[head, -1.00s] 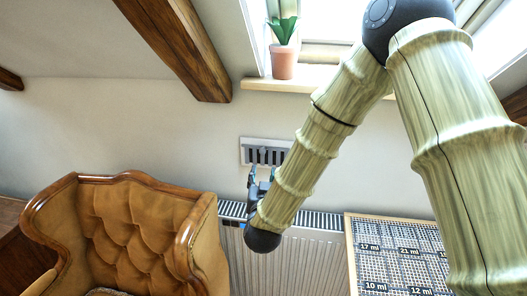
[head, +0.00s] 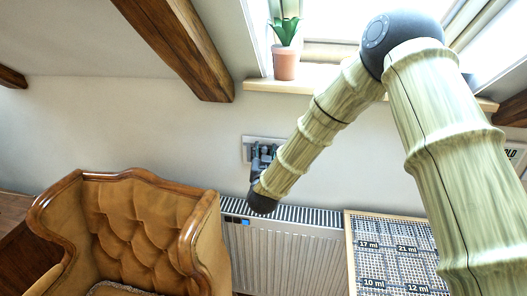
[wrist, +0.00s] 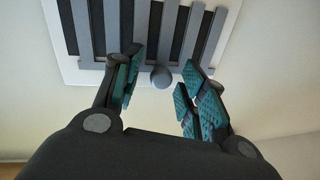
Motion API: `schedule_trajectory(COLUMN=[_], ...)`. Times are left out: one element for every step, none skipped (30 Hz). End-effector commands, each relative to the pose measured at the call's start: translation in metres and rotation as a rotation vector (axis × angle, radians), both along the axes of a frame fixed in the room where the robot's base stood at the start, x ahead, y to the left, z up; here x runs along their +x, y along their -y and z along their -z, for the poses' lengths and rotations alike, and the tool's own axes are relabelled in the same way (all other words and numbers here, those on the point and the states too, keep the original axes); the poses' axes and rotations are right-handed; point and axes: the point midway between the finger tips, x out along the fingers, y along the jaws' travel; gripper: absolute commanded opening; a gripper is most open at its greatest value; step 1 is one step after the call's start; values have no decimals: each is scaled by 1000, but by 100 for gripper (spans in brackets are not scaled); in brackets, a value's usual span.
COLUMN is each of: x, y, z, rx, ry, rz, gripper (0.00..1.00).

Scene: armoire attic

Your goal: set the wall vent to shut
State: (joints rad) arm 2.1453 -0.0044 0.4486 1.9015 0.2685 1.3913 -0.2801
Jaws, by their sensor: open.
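The wall vent is a white plate (wrist: 62,62) with grey upright slats and dark gaps between them, so its slots show dark. In the head view the vent (head: 247,141) is on the wall above the radiator, partly hidden by my gripper. A grey round knob (wrist: 161,77) stands out at the vent's lower edge. My gripper (wrist: 160,84) is open, with its teal-padded fingers on either side of the knob and gaps visible on both sides. In the head view my gripper (head: 261,158) is in front of the vent. Whether it touches the plate cannot be told.
A white radiator (head: 285,255) stands below the vent. A tufted brown armchair (head: 135,225) is at the left. A potted plant (head: 286,62) sits on the window sill (head: 300,88) above. A patterned board (head: 390,250) is at the lower right.

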Motion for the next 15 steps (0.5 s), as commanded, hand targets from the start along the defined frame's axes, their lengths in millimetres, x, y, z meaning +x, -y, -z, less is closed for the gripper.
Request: schedule_trajectory(x=[1, 2, 2, 2, 2, 2, 2, 2, 2, 2, 2, 2, 2, 2, 2], y=[0, 0, 0, -1, -1, -1, -1, -1, -1, -1, -1, -1, -1, -1, -1], z=[0, 0, 0, 0, 0, 0, 0, 0, 0, 0, 0, 0, 0, 0, 0], rx=[0, 0, 0, 0, 0, 0, 0, 0, 0, 0, 0, 0, 0, 0, 0], ry=[0, 0, 0, 0, 0, 0, 0, 0, 0, 0, 0, 0, 0, 0, -1], rz=[0, 0, -1, -1, -1, -1, -1, -1, -2, -2, -2, -2, -2, -2, -2], gripper=[42, 42, 42, 42, 42, 42, 42, 42, 42, 36, 31, 24, 18, 13, 5])
